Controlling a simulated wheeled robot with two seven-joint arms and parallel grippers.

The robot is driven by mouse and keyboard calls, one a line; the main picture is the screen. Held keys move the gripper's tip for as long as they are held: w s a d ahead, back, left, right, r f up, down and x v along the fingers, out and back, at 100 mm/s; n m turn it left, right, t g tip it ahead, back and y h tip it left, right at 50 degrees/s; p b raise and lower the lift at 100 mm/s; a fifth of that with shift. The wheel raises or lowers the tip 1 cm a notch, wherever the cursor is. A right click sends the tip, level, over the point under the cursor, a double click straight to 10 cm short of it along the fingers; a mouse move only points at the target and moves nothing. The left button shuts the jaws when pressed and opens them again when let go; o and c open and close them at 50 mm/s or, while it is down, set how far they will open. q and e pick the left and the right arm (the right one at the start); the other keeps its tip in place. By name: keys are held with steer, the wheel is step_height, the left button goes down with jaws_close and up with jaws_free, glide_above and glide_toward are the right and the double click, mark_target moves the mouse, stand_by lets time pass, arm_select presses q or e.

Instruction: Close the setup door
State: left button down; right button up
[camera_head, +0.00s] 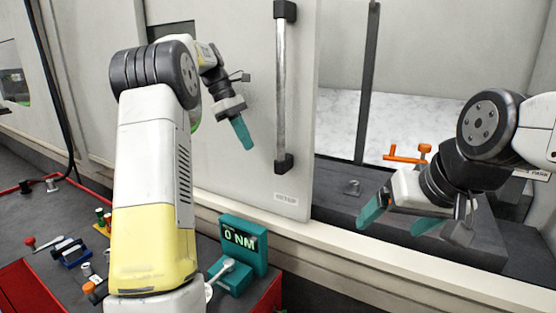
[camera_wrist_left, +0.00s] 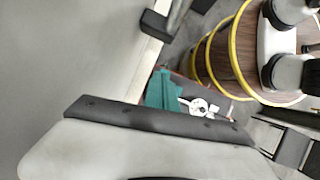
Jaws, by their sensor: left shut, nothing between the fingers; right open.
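The setup door (camera_head: 225,150) is a light grey panel with a small label low on it. An upright metal handle (camera_head: 280,90) with dark end mounts stands near its right edge. To the right of that edge is an open gap showing the machine's inside. My left gripper (camera_head: 243,135), with teal fingers, is shut and empty. It appears left of the handle, in front of the panel; whether it touches the panel is unclear. My right gripper (camera_head: 400,220) is open and empty, in front of the opening at the right.
An orange-handled part (camera_head: 405,153) and a small metal fitting (camera_head: 352,188) are inside the opening. A teal torque device (camera_head: 243,245) reading 0 NM stands below the door. Small tools lie on the dark bench (camera_head: 35,210) at left. A pale ledge (camera_head: 420,262) runs below the opening.

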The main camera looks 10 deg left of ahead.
arm_select(q)
steer(key=s+d+f, duration=0.1)
steer(key=d+f, duration=0.4)
steer(key=d, duration=0.1)
steer(key=shift+s+d, duration=0.2)
steer(key=shift+d, duration=0.15)
steer(key=shift+d, duration=0.1)
